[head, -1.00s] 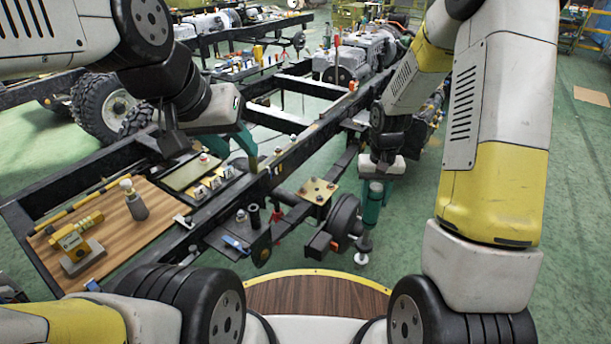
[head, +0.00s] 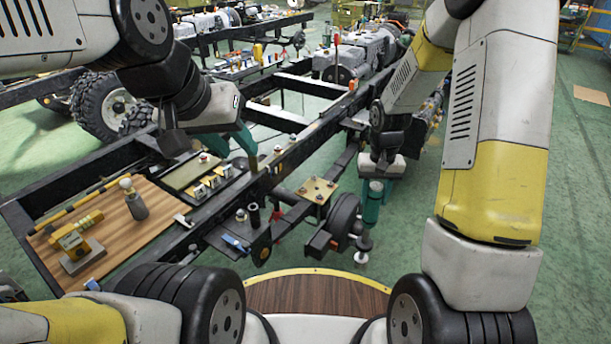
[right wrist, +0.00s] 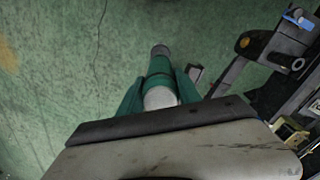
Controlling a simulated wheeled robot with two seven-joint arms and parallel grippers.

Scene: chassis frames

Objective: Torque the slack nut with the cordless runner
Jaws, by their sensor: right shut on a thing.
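My right gripper (head: 372,205) hangs at the right of the chassis, beside the drum-shaped hub. A yellow tool with a grey foot (head: 76,239) stands on the wooden board. A brass-coloured plate (head: 318,190) on the chassis carries several nuts; which is slack I cannot tell. My left gripper (head: 246,148) is by the near rail; its fingertips are unclear.
The wooden board (head: 150,232) also bears a grey bottle-like thing (head: 136,203). A green tray (head: 190,173) and small parts lie beside it. The dark hub drum (head: 344,216) sticks out near my right gripper. Green floor (head: 430,270) is free to the right.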

